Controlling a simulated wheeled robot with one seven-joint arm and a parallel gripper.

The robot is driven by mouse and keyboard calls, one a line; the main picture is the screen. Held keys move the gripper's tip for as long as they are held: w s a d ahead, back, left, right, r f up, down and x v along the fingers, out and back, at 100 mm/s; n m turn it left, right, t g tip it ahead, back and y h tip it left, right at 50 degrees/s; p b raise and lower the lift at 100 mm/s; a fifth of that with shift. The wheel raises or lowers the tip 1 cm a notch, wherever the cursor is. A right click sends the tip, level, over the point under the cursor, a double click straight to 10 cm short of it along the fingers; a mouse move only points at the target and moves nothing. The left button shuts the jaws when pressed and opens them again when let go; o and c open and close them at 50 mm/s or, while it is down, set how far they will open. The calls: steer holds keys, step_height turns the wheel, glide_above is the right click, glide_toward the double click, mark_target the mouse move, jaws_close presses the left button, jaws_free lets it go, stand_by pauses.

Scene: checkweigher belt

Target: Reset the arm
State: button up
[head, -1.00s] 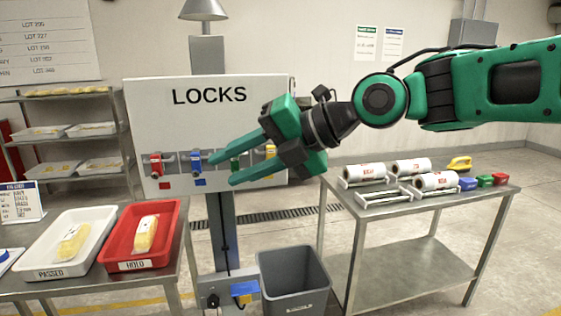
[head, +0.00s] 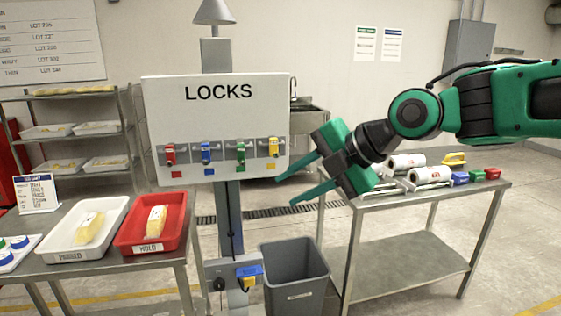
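My gripper (head: 304,182) is green and black. It is open and empty, its two fingers spread and pointing left. It hangs in front of the right edge of the LOCKS board (head: 215,120) and the left end of the right-hand table. My green and black arm reaches in from the right edge of the picture. No thing lies between the fingers. Red, blue, green and yellow locks hang in a row on the board, all in plain sight.
A grey bin (head: 295,275) stands below my gripper. The right table (head: 440,200) holds white rolls and small coloured blocks, partly behind my gripper.

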steer(key=s+d+f+m+h, duration=0.2)
steer(key=d+f+m, duration=0.3)
steer(key=d, duration=0.4)
steer(key=s+d+f+m+g+h, duration=0.1)
steer(key=s+d+f+m+h, duration=0.15)
steer(key=d+m, duration=0.5)
steer(key=s+d+f+m+h, duration=0.1)
steer(key=d+f+m+h, duration=0.1)
steer(key=d+f+m, duration=0.6)
steer(key=s+d+f+m+g+h, duration=0.1)
steer(key=s+d+m+g, duration=0.1)
steer(key=s+d+m, duration=0.4)
steer(key=s+d+f+m+g+h, duration=0.1)
steer(key=s+d+f+m+g, duration=0.1)
steer(key=s+d+m, duration=0.5)
steer(key=s+m, duration=0.2)
steer(key=s, duration=0.3)
steer(key=shift+s+d+g, duration=0.15)
steer(key=shift+d+g, duration=0.1)
steer(key=shift+g, duration=0.05)
steer(key=shift+f, duration=0.1)
steer(key=shift+w+f, duration=0.25)
steer(key=shift+w, duration=0.4)
